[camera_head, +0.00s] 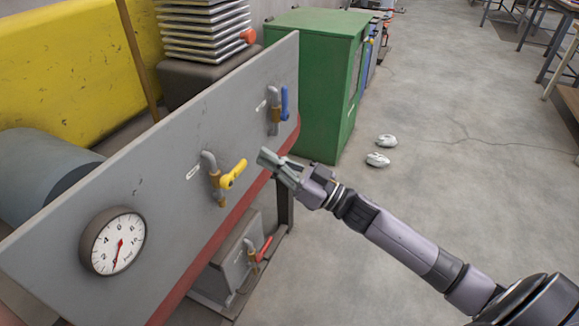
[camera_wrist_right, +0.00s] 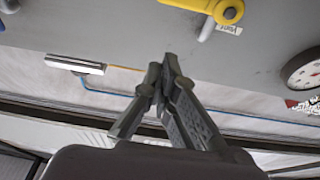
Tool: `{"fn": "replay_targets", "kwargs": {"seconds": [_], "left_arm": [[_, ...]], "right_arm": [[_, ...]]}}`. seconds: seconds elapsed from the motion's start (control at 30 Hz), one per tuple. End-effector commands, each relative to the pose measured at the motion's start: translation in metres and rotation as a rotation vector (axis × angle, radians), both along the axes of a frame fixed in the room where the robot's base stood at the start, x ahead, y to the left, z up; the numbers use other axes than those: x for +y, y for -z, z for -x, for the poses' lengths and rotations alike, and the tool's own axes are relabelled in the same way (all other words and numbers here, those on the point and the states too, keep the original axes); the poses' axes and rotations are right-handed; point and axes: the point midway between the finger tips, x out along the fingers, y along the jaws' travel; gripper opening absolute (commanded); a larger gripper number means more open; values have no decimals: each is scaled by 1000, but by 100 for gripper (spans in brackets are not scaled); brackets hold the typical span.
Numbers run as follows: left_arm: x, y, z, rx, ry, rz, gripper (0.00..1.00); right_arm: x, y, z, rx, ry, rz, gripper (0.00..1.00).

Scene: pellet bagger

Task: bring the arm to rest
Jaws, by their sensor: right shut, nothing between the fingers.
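My right gripper (camera_head: 274,162) is shut and empty. In the head view it is in front of the grey panel (camera_head: 150,185), just right of the yellow-handled valve (camera_head: 230,176), with a gap between them. In the right wrist view my gripper's fingers (camera_wrist_right: 160,85) meet at their tips. There the yellow handle (camera_wrist_right: 222,10) shows at the top, above and right of the fingertips. My right arm reaches in from the lower right of the head view. My left gripper does not show.
The panel also carries a blue-handled valve (camera_head: 280,105) and a round gauge (camera_head: 113,241). A red-handled valve (camera_head: 258,250) sits low beneath it. A green cabinet (camera_head: 315,75) stands behind. Two pale lumps (camera_head: 378,160) lie on the floor. Open floor (camera_head: 450,120) extends right.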

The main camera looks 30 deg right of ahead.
Motion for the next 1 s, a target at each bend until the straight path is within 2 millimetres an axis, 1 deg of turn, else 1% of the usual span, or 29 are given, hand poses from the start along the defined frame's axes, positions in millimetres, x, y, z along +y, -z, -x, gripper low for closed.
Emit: {"fn": "replay_targets", "kwargs": {"seconds": [0.03,0.1,0.3,0.57,0.67,0.77,0.8,0.87,0.9,0.97,1.0], "left_arm": [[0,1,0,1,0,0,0],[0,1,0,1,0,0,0],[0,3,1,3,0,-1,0],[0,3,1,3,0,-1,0],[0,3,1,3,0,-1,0],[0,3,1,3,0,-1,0],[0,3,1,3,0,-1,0],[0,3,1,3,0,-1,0],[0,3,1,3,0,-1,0],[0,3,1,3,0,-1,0],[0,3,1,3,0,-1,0]], "right_arm": [[-6,5,8,5,0,1,0],[-13,8,17,4,0,1,0],[-24,14,32,1,0,-1,0],[-27,18,34,5,9,0,0],[-30,36,28,53,77,8,0],[-38,79,20,168,213,42,0],[-42,103,19,235,279,66,0],[-46,145,22,355,374,114,0],[-48,174,28,443,429,153,0],[-49,217,43,580,495,217,0],[-47,245,56,674,526,264,0]]}}
